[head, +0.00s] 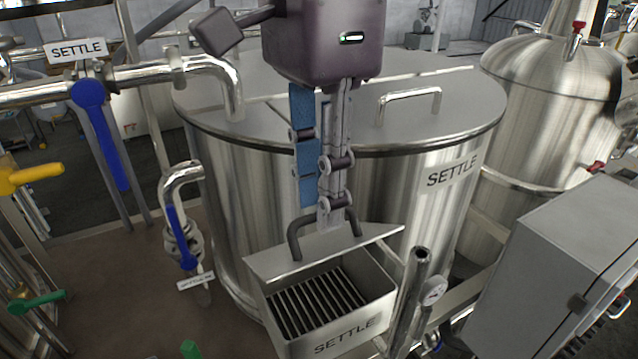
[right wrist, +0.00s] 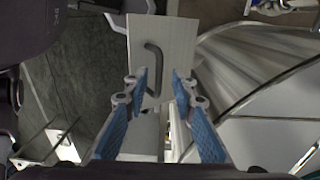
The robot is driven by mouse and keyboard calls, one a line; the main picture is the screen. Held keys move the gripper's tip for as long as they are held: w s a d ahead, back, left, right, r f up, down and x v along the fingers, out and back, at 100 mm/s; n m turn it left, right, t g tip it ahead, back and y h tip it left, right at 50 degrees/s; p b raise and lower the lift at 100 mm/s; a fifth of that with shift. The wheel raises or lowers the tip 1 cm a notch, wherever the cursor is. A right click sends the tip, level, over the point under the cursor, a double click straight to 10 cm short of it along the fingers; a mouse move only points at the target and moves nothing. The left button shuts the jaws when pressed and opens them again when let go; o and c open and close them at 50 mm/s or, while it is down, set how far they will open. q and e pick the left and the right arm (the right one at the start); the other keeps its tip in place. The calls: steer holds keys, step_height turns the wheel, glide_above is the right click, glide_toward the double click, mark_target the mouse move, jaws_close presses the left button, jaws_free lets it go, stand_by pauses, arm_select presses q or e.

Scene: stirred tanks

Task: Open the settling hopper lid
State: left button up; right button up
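The settling hopper (head: 375,302) is a steel box marked SETTLE at the lower middle of the head view. Its mouth is uncovered at the front and shows a dark grate (head: 318,303). The flat steel lid (head: 270,262) is at the hopper's back edge, its exact tilt unclear. A dark bar handle (head: 293,238) stands on it. My right gripper (head: 330,218) points down at the handle. In the right wrist view, the right gripper (right wrist: 160,82) is open, with the handle (right wrist: 152,62) between or just beyond its fingertips; contact is unclear. My left gripper is not in view.
A big steel tank (head: 400,165) marked SETTLE stands right behind the hopper. Blue-handled valves (head: 100,130) and pipes stand at left. Brown floor is free left of the hopper.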

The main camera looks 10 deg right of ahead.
steer(key=shift+s+d, duration=0.1)
jaws_close()
stand_by(0.3)
